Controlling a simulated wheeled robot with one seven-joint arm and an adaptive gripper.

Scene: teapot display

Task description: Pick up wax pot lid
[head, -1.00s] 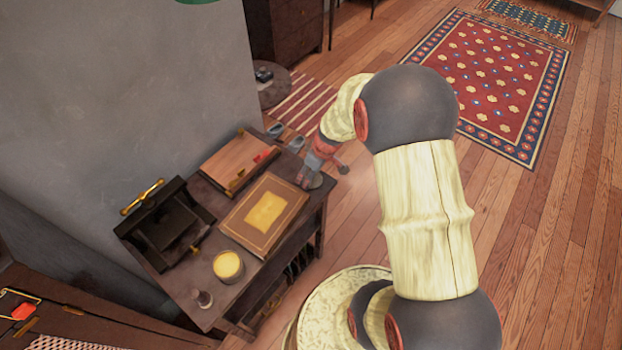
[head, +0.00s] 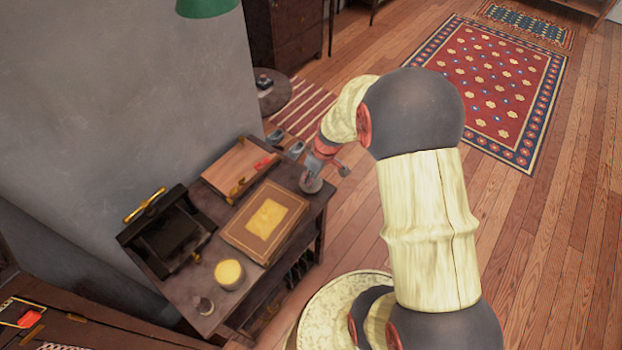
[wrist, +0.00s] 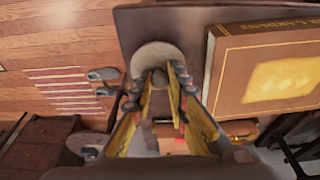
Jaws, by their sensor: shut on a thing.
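The lid, a pale grey round disc (wrist: 157,56) with a small dark knob, lies at the table's far right corner in the head view (head: 311,185). My gripper (wrist: 160,80) has its yellow fingers on either side of the knob and is shut on it. In the head view my gripper (head: 318,166) points down onto the lid. The disc looks about level; I cannot tell whether it touches the tabletop. A round pot with yellow wax (head: 229,273) stands uncovered near the front of the table.
A brown book with a yellow panel (head: 266,218) lies close beside the lid, also in the wrist view (wrist: 268,75). A wooden box (head: 238,168), a dark stand (head: 165,232) and a small stamp-like item (head: 203,305) share the dark table (head: 205,268). Open floor lies right.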

